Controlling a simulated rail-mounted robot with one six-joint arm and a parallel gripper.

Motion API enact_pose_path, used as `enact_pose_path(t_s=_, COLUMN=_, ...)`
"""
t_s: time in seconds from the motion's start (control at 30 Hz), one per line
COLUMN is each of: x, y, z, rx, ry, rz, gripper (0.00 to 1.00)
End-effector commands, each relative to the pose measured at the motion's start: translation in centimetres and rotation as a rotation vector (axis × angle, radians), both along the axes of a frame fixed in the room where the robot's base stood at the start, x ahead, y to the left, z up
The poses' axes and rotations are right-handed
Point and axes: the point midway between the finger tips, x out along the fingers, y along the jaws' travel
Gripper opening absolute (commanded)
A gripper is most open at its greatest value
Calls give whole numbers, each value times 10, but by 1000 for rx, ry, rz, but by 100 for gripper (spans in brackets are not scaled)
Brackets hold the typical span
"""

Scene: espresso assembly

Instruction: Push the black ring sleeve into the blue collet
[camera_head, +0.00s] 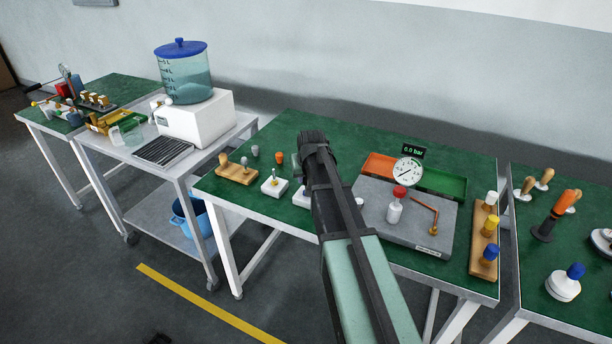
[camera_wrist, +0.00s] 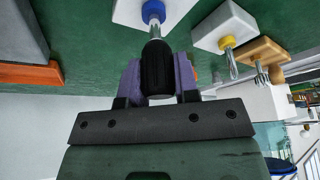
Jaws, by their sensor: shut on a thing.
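The black ring sleeve (camera_wrist: 157,70) is a ribbed black cylinder between the purple fingers of my gripper (camera_wrist: 158,84), which is shut on it. The blue collet (camera_wrist: 153,11) sits on a white block (camera_wrist: 130,14) at the top of the wrist view. A short metal stem (camera_wrist: 155,31) shows between the collet and the sleeve, in line with both. The sleeve's end is at or very near this stem; I cannot tell whether it is around it. A gap separates sleeve and blue collar. In the head view my arm hides the sleeve, the collet and most of their block.
A white block with a yellow collet (camera_wrist: 226,42) stands close to the right in the wrist view. Beyond it is a wooden stand (camera_wrist: 262,56), also in the head view (camera_head: 237,173). A grey gauge plate (camera_head: 385,225) and an orange tray (camera_head: 379,166) lie on the other side.

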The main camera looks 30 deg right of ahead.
Motion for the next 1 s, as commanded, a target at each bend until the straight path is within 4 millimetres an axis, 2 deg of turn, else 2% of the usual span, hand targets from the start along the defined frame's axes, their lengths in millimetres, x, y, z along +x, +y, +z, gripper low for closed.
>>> enact_pose_path(t_s=0.03, x=0, y=0, z=-3, rx=0, ry=0, rz=0, gripper=0)
enact_pose_path(t_s=0.07, x=0, y=0, z=-1, rx=0, ry=0, rz=0, gripper=33)
enact_pose_path(t_s=0.23, x=0, y=0, z=-1, rx=0, ry=0, rz=0, gripper=58)
enact_pose_path(t_s=0.57, x=-2, y=0, z=5, rx=0, ry=0, rz=0, gripper=58)
enact_pose_path(t_s=0.67, x=-6, y=1, z=19, rx=0, ry=0, rz=0, gripper=58)
enact_pose_path(t_s=0.9, x=-28, y=7, z=78, rx=0, ry=0, rz=0, gripper=58)
enact_pose_path(t_s=1.0, x=-36, y=9, z=96, rx=0, ry=0, rz=-1, gripper=58)
